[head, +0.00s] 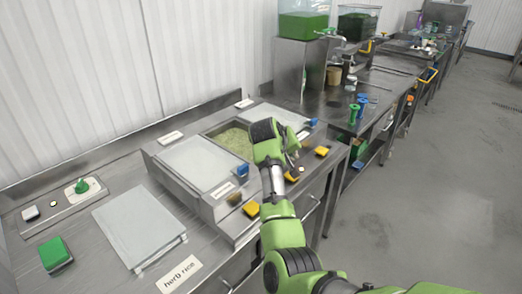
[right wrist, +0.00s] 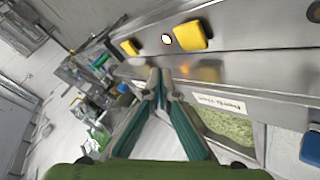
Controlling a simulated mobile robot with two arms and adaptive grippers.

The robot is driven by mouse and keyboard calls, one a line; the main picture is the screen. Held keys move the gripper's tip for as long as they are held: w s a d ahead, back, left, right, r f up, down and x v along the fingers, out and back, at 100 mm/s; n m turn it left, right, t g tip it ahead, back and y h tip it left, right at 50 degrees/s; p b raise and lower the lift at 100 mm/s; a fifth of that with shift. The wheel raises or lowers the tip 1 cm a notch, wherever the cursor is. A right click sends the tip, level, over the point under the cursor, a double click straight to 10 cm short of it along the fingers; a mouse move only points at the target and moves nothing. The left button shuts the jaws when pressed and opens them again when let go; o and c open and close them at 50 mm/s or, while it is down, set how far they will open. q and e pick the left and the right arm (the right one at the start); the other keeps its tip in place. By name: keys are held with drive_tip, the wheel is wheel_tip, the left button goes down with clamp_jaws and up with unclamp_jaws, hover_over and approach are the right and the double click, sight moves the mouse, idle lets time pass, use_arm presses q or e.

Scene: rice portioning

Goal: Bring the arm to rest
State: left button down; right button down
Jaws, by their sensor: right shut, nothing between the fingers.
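My right arm comes in from the lower right of the head view and reaches over the front of the counter unit. My right gripper (head: 291,172) is near the unit's front panel, partly hidden by its own wrist. In the right wrist view the gripper (right wrist: 160,80) has its fingers converging to shut tips with nothing between them. The tips show close to the steel front panel and its yellow knobs (right wrist: 190,36). My left gripper is not in view.
An open well of green rice (head: 232,140) lies behind my right wrist, beside a closed lid (head: 195,163) with a blue handle (head: 242,170). A grey board (head: 138,227) and green block (head: 55,254) lie left. The floor (head: 420,190) at right is clear.

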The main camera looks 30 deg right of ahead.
drive_tip(key=s+a+f+n+y, duration=0.1)
drive_tip(key=s+a+f, duration=0.2)
drive_tip(key=s+f, duration=0.55)
drive_tip(key=s+a+f+y, duration=0.1)
drive_tip(key=s+a+f, duration=0.1)
drive_tip(key=s+f, duration=0.6)
drive_tip(key=s+a+f+n+g+y, duration=0.1)
drive_tip(key=s+a+n+y, duration=0.15)
drive_tip(key=s+a, duration=0.8)
drive_tip(key=s+a+f+n+g+y, duration=0.1)
drive_tip(key=s+a+y, duration=0.35)
drive_tip(key=s, duration=1.05)
wheel_tip(320, 180, down, 28)
drive_tip(key=s+a+g+h, duration=0.1)
drive_tip(key=s+a, duration=0.1)
drive_tip(key=s+d+f+g+b, duration=0.1)
drive_tip(key=s+d+f, duration=0.2)
drive_tip(key=s+f, duration=1.2)
drive_tip(key=shift+s+d+f, duration=0.15)
drive_tip(key=shift+s+f, duration=0.15)
drive_tip(key=shift+s, duration=0.55)
